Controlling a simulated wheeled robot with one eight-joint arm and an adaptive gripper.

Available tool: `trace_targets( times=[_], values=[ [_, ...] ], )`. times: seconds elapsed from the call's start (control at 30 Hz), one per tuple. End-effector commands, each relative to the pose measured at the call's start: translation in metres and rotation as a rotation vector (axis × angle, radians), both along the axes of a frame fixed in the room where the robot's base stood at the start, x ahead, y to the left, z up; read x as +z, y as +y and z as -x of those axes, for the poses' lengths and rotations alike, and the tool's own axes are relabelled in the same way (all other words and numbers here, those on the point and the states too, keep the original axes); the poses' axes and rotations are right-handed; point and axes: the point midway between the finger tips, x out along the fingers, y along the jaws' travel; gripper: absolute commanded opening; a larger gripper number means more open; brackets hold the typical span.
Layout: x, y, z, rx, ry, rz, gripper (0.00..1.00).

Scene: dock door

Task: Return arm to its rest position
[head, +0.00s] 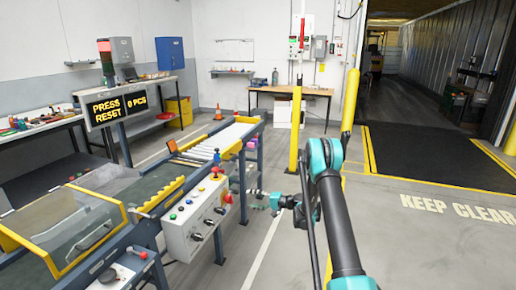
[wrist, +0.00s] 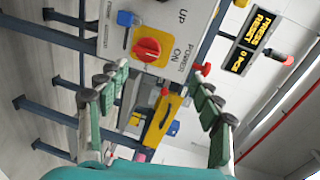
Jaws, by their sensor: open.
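My teal-and-black arm reaches forward from the lower right of the head view. Its gripper (head: 258,200) points left toward the conveyor's control box (head: 197,222), beside the box's right end. In the wrist view my gripper (wrist: 160,82) has its two green-padded fingers spread wide, with nothing held between them. The control box shows upside down and tilted beyond the fingers, with a red rotary knob (wrist: 147,48) on a yellow plate marked POWER ON and a blue padlock-like piece (wrist: 126,19). I cannot tell the exact gap between fingertips and box.
The conveyor (head: 160,190) stands at the left, with a display (head: 117,104) reading PRESS RESET and 0 PCS above it. A yellow bollard (head: 295,130) stands ahead of the arm. The floor marked KEEP CLEAR (head: 460,207) is open at the right.

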Motion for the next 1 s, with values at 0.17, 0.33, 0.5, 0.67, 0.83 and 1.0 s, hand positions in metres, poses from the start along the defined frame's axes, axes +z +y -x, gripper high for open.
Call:
trace_targets(
  times=[0.17, 0.33, 0.5, 0.67, 0.83, 1.0],
  values=[
    [0.040, -0.008, 0.021, -0.003, 0.001, 0.141, 0.66],
    [0.070, -0.019, 0.049, -0.006, 0.001, 0.274, 0.66],
    [0.096, -0.034, 0.084, -0.008, 0.002, 0.407, 0.66],
    [0.116, -0.051, 0.123, -0.010, 0.002, 0.532, 0.66],
    [0.131, -0.072, 0.170, -0.013, 0.002, 0.665, 0.66],
    [0.142, -0.095, 0.221, -0.016, 0.002, 0.797, 0.66]
  ],
)
